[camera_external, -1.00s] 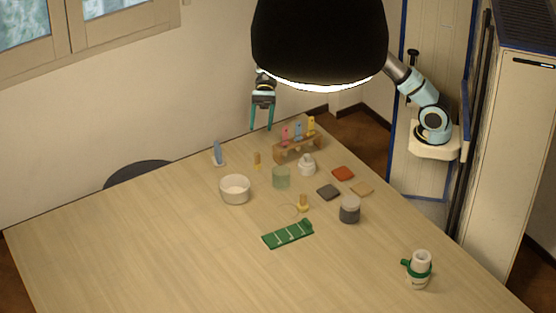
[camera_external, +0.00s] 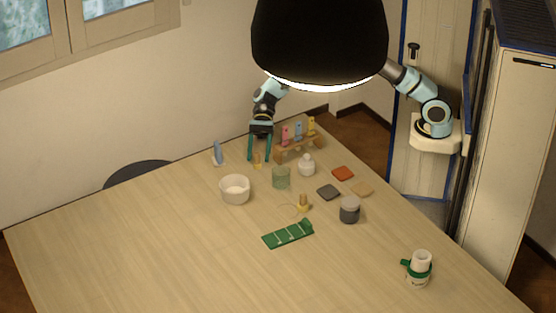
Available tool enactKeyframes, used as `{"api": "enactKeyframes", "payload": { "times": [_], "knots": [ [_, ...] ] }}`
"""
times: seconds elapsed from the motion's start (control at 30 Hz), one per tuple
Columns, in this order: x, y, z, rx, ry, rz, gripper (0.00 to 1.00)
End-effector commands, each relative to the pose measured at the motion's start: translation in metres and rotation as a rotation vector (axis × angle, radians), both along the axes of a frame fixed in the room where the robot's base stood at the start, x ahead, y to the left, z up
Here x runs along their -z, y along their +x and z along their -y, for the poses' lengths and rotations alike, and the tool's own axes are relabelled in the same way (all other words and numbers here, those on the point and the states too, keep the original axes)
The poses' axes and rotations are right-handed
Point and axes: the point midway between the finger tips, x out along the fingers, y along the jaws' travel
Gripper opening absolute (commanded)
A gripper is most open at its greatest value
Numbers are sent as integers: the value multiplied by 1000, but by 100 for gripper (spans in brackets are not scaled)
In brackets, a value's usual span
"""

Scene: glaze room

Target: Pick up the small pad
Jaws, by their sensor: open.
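Three small flat square pads lie on the table right of centre: a red-orange pad (camera_external: 343,173), a dark grey pad (camera_external: 328,192) and a tan pad (camera_external: 362,189). The tan one looks slightly the smallest; I cannot tell which is meant. My gripper (camera_external: 259,156) points down at the table's far side, left of the pads and apart from them. It is open. A small ochre upright piece (camera_external: 257,160) shows between its fingertips; I cannot tell whether they touch it. The lamp hides part of my arm.
A wooden rack (camera_external: 300,148) with coloured pieces stands right of my gripper. A green glass (camera_external: 281,178), white bottle (camera_external: 306,166), white bowl (camera_external: 235,189), grey jar (camera_external: 349,210) and green strip (camera_external: 288,234) stand nearby. The black lamp (camera_external: 319,40) hangs overhead. The table's front left is clear.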

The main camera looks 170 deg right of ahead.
Motion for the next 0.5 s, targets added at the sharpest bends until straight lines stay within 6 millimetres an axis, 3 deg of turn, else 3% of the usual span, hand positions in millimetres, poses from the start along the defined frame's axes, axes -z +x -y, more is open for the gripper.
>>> {"api": "enactKeyframes", "payload": {
  "times": [0.13,0.37,0.5],
  "knots": [
    [6,16,-2,-1,1,-1,59],
    [8,17,-2,1,0,0,58],
    [8,17,-2,0,0,0,42]
  ]
}}
